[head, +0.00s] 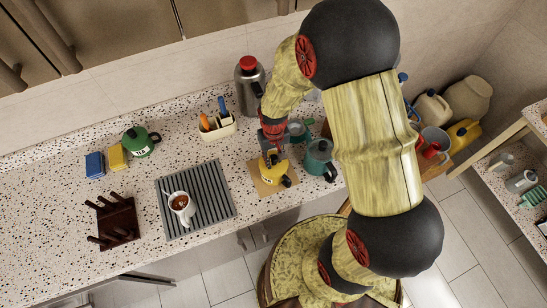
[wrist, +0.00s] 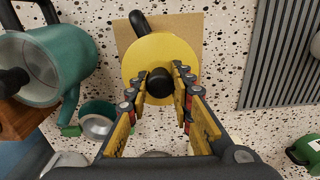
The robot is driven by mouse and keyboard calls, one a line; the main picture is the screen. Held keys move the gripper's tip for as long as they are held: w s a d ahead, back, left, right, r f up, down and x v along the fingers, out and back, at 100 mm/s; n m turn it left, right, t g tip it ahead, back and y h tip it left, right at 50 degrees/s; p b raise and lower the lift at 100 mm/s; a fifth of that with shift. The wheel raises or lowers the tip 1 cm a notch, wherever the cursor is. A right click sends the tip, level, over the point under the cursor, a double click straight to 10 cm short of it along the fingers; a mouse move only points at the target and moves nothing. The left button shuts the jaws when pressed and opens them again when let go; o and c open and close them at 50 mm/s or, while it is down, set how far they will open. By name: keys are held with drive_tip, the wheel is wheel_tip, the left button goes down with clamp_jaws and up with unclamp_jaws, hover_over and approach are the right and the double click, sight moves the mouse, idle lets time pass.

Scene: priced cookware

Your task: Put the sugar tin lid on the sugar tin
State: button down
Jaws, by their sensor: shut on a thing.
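The sugar tin (head: 271,174) looks to be the yellow tin with a black handle, on a tan board beneath my gripper (head: 271,150). In the wrist view, the round yellow lid (wrist: 155,52) fills the centre, and my gripper (wrist: 160,84) is shut on its black knob (wrist: 160,83). The lid hides the tin's mouth and body from above; the tin's black handle (wrist: 138,22) sticks out beyond the lid's far edge. The lid is lined up over the tin. I cannot tell whether it rests on the rim or hangs just above.
A teal pot (head: 319,158) stands close right of the tin, with a smaller teal vessel (head: 297,130) behind. A steel flask (head: 249,88) and a utensil caddy (head: 218,128) stand behind.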

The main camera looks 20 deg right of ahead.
sight(274, 157)
drive_tip(key=shift+f, duration=0.2)
drive_tip(key=shift+f+b, duration=0.25)
drive_tip(key=shift+b, duration=0.1)
drive_tip(key=shift+r, duration=0.1)
drive_tip(key=c, duration=1.5)
unclamp_jaws()
drive_tip(key=shift+o, duration=0.4)
drive_tip(key=o, duration=0.6)
wheel_tip(274, 157, up, 12)
drive_tip(key=shift+f, duration=0.1)
